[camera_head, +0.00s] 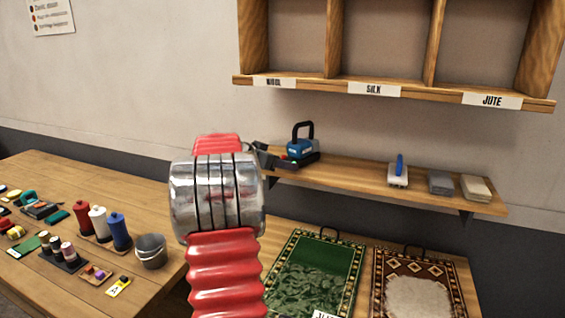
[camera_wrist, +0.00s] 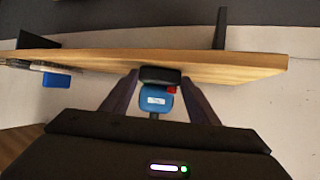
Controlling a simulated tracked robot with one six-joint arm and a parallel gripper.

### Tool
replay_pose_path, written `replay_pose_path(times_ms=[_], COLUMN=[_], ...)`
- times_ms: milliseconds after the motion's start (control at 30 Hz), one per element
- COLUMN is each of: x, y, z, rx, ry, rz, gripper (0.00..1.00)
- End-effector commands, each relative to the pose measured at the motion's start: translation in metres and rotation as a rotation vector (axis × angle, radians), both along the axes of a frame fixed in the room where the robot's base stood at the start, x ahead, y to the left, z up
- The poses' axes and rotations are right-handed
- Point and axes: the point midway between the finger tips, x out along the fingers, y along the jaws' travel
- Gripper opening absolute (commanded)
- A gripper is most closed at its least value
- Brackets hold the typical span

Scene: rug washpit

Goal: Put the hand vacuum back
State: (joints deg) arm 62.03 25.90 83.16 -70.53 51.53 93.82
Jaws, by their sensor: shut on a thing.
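The hand vacuum (camera_head: 301,149) is blue with a black loop handle and a red spot. In the head view it is upright at the left end of the wooden wall shelf (camera_head: 350,181). My gripper (camera_head: 287,161) reaches it from the left, partly hidden behind my arm. In the wrist view the hand vacuum (camera_wrist: 157,100) sits between the two dark fingers of my gripper (camera_wrist: 160,80), which is shut on it. The shelf board (camera_wrist: 235,66) shows just beyond it. I cannot tell whether its base touches the board.
A blue-handled brush (camera_head: 398,173) and grey and beige blocks (camera_head: 440,183) stand farther right on the shelf. The shelf's middle is clear. A wooden cubby unit (camera_head: 395,88) hangs above. Below are a green rug (camera_head: 315,270), a brown rug (camera_head: 413,285) and a bucket (camera_head: 151,252).

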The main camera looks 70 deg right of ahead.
Motion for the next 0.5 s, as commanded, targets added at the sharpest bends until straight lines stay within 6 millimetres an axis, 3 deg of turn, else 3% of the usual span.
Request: replay_pose_path(times_ms=[267,300,500], x=[-0.0002,-0.0003,-0.0003], y=[-0.0004,-0.0001,-0.0001], z=[0.0008,-0.0017,-0.0013], rx=[-0.003,0.000,0.000], ry=[0.000,0.000,0.000], rz=[0.000,0.000,-0.001], gripper=[0.19,0.55,0.69])
